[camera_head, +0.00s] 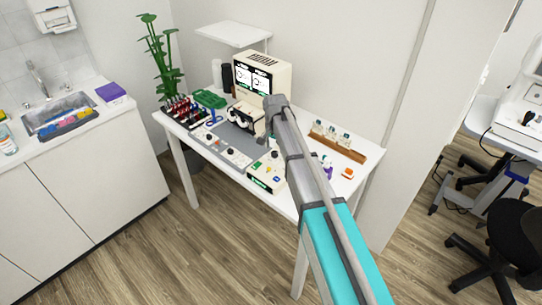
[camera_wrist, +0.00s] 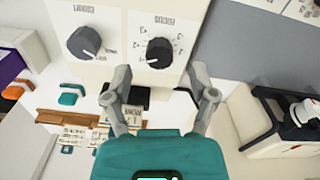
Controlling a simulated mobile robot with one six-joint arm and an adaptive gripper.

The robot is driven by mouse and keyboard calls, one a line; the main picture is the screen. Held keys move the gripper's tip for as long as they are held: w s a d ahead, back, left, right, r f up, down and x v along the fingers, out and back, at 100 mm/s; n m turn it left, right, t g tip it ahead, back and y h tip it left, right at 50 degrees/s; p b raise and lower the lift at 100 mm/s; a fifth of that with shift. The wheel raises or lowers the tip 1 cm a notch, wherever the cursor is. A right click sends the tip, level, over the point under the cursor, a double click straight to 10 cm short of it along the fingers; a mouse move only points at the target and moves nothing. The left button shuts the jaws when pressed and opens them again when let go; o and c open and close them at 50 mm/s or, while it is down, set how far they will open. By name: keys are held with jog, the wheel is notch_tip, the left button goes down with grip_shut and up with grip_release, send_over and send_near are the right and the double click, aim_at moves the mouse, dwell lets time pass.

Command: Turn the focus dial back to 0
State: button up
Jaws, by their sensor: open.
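A white control box (camera_head: 268,172) stands at the front of the white table. In the wrist view its pale panel (camera_wrist: 121,42) carries two black dials. The left dial (camera_wrist: 84,44) has its white mark towards the lower right. The right dial (camera_wrist: 159,53) has its white mark towards the lower left, with small markings around it.
An eye-test device (camera_head: 262,75) with two screens stands behind a grey mat (camera_head: 243,146). A tall plant (camera_head: 163,65) is at the back left. My arm crosses the table's front right.

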jog(key=shift+f+b, duration=0.9)
jog(key=shift+f, duration=0.3)
jog(key=shift+c, duration=0.2)
grip_shut()
jog(key=shift+a, duration=0.4)
jog(key=shift+w+d, duration=0.1)
jog(key=shift+d, duration=0.2)
